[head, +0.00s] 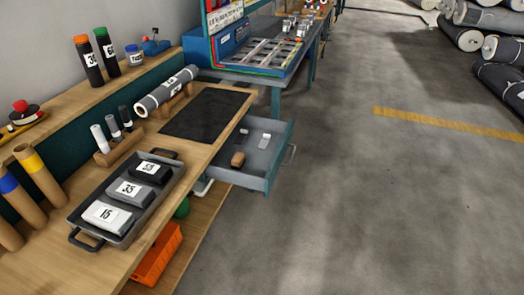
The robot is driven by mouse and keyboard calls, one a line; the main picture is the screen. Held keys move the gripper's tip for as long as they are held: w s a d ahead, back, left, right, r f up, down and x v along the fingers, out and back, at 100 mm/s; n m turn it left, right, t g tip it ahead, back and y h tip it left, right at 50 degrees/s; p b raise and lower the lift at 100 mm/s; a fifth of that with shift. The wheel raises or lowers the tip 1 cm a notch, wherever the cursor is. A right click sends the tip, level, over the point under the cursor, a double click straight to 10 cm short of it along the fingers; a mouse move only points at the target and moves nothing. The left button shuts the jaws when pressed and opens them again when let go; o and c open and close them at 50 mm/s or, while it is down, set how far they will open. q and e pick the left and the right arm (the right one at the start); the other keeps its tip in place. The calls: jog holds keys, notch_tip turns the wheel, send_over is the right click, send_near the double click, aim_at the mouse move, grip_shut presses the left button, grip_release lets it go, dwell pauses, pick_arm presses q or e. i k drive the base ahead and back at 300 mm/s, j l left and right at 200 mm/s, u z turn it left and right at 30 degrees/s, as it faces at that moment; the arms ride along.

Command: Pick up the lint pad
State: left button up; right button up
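No item is clearly marked as the lint pad. An open grey-blue drawer (257,168) under the workbench holds a few small things: a brown block (238,160), a white-and-grey piece (265,140) and a small pale piece (244,131). I cannot tell whether one of these is the lint pad. A dark grey tray (153,208) on the bench holds blocks labelled 15 (106,215), 35 (130,191) and 53 (151,172). Neither of my grippers is in view.
A black mat (205,113) lies on the bench beside a labelled grey roll (166,91). Cardboard tubes (38,172) stand at the left. An orange crate (157,256) sits below the bench. The floor to the right is clear; large rolls (490,18) lie at the far right.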

aim_at(238, 159)
jog(key=i+l+u, duration=0.15)
jog(key=l, duration=0.25)
jog(key=i+l+u, duration=0.15)
jog(key=l, duration=0.25)
jog(key=i+l+u, duration=0.15)
jog(key=l, duration=0.3)
jog(key=i+l+u, duration=0.15)
jog(key=l, duration=0.25)
jog(key=i+l+u, duration=0.15)
jog(key=l, duration=0.3)
jog(key=u, duration=1.6)
jog(key=k+j, duration=0.05)
